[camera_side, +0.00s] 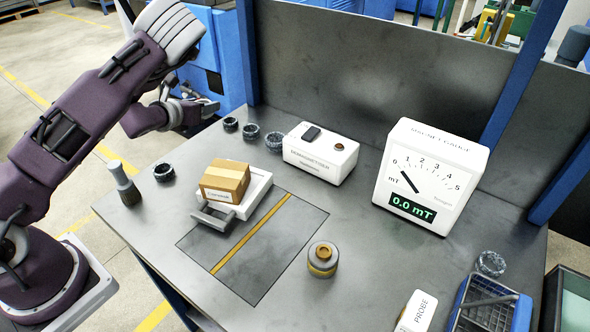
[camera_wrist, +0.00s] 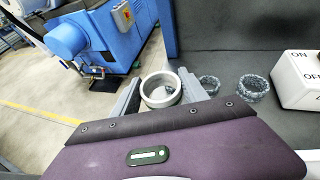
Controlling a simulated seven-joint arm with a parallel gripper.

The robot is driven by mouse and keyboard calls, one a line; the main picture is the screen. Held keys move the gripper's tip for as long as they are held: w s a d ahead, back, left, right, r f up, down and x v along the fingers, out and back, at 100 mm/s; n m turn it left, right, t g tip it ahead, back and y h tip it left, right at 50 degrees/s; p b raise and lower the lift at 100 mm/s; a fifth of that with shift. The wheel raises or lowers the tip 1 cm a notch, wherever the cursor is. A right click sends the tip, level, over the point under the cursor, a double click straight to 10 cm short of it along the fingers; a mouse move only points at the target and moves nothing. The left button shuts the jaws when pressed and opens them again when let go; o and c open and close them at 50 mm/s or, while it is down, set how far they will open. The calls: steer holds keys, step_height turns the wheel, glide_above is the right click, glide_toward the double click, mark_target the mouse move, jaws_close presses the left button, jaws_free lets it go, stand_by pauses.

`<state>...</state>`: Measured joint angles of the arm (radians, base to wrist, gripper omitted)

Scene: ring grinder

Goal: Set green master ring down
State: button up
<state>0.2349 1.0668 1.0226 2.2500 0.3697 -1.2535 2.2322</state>
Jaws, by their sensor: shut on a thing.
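My gripper (camera_wrist: 160,82) is shut on a pale grey ring (camera_wrist: 161,97), one finger on each side of it in the wrist view. In the side view my gripper (camera_side: 202,104) is in the air beyond the back left edge of the table (camera_side: 390,255). The held ring is not clear there, hidden by or blending with the fingers.
Several dark rings (camera_side: 231,124) stand along the table's left and back edge; two show in the wrist view (camera_wrist: 208,86). A cardboard box (camera_side: 225,180), white demagnetizer box (camera_side: 325,155), gauge (camera_side: 428,175), brush (camera_side: 124,185) and brass-coloured part (camera_side: 323,259) stand on the table.

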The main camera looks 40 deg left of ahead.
step_height(320, 180, up, 6)
steer(key=w+d+f+m+t+h, duration=0.1)
steer(key=w+d+m+h, duration=0.1)
steer(key=d, duration=0.3)
steer(key=w+d+f+m+h, duration=0.1)
steer(key=w+d+h, duration=0.1)
steer(key=d, duration=0.4)
steer(key=r+m+g+h, duration=0.1)
steer(key=m+g+h, duration=0.6)
steer(key=m+h, duration=0.55)
glide_above(359, 229)
steer(key=shift+m, duration=0.35)
step_height(359, 229, down, 14)
steer(key=shift+f, duration=0.4)
